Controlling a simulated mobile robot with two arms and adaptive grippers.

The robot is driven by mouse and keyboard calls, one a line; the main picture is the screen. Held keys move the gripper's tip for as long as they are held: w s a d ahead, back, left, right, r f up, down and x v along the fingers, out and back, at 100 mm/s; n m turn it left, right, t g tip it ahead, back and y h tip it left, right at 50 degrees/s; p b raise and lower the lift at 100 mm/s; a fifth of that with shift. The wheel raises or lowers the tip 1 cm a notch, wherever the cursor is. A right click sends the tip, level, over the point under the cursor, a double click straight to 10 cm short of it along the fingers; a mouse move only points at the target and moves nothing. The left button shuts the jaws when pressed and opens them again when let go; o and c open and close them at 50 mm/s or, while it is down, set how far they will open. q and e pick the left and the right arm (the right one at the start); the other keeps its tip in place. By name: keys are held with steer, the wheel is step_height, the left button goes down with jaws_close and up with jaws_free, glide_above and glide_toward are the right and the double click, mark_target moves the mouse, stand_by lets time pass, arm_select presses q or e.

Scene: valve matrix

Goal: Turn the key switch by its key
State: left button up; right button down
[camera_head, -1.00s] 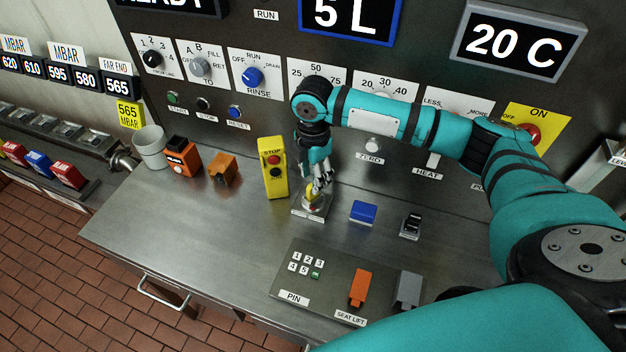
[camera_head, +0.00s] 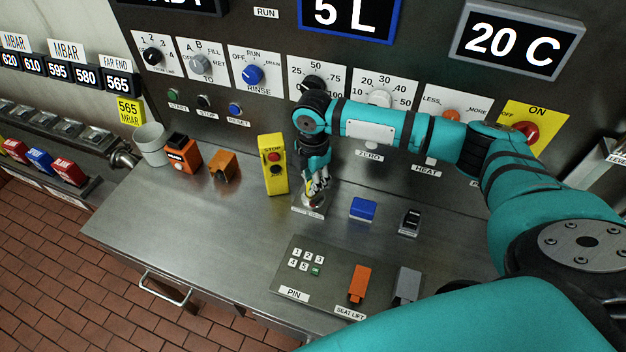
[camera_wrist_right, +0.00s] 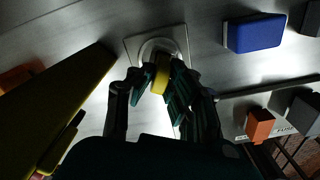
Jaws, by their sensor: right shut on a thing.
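The key switch (camera_head: 309,209) sits on a pale square plate on the steel bench, just right of the yellow stop box. My right gripper (camera_head: 316,193) points down over it and is shut on the yellow key. In the right wrist view the yellow key (camera_wrist_right: 160,80) shows between the two fingertips, above the round silver collar of the switch (camera_wrist_right: 160,46). The fingers hide part of the key, and its exact angle is hard to tell. My left gripper does not show.
The yellow stop box (camera_head: 272,163) stands close on the left. A blue button block (camera_head: 363,208) and a black rocker switch (camera_head: 409,222) are to the right. A PIN keypad (camera_head: 304,262) and an orange seat lift lever (camera_head: 359,284) lie nearer.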

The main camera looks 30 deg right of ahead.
steer(key=shift+r+p, duration=0.1)
steer(key=shift+p, duration=0.2)
steer(key=shift+m+p, duration=0.65)
steer(key=shift+m, duration=0.05)
steer(key=shift+m+p, duration=1.2)
steer(key=shift+p, duration=0.25)
steer(key=shift+m, duration=0.3)
